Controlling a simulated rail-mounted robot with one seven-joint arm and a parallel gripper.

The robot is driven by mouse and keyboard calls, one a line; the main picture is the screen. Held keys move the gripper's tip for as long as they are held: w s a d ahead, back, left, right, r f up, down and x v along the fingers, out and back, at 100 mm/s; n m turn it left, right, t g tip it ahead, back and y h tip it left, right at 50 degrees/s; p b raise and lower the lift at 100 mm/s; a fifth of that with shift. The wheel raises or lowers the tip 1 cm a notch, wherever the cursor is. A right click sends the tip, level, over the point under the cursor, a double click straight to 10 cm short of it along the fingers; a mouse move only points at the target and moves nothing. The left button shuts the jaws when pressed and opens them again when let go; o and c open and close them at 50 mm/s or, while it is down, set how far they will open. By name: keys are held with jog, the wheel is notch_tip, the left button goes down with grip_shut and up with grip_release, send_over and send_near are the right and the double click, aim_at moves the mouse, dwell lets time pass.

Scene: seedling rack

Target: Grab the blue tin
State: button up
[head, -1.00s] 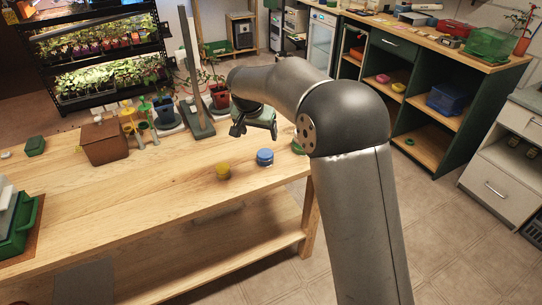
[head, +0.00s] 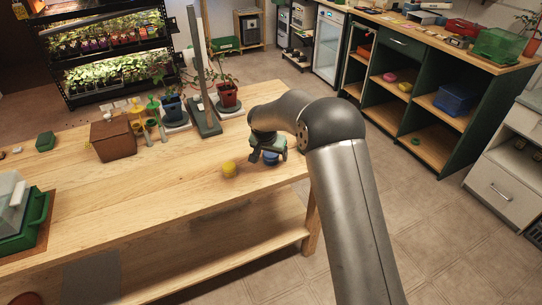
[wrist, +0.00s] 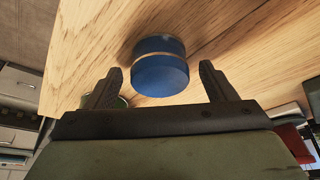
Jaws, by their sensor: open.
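The blue tin (wrist: 160,68) stands on the wooden table, a short round tin with a pale band below its lid. In the wrist view it lies just beyond and between my two open fingers, not touching them. In the head view the blue tin (head: 270,157) is partly hidden under my gripper (head: 267,155). My gripper (wrist: 160,88) is open and empty, close above the tin.
A yellow tin (head: 229,169) stands just left of the blue tin. A brown box (head: 112,139), small tools and potted plants stand further back on the table (head: 150,205). A green crate (head: 38,222) is at the left. A green round object (wrist: 121,102) shows behind my left finger.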

jog(key=c, duration=1.1)
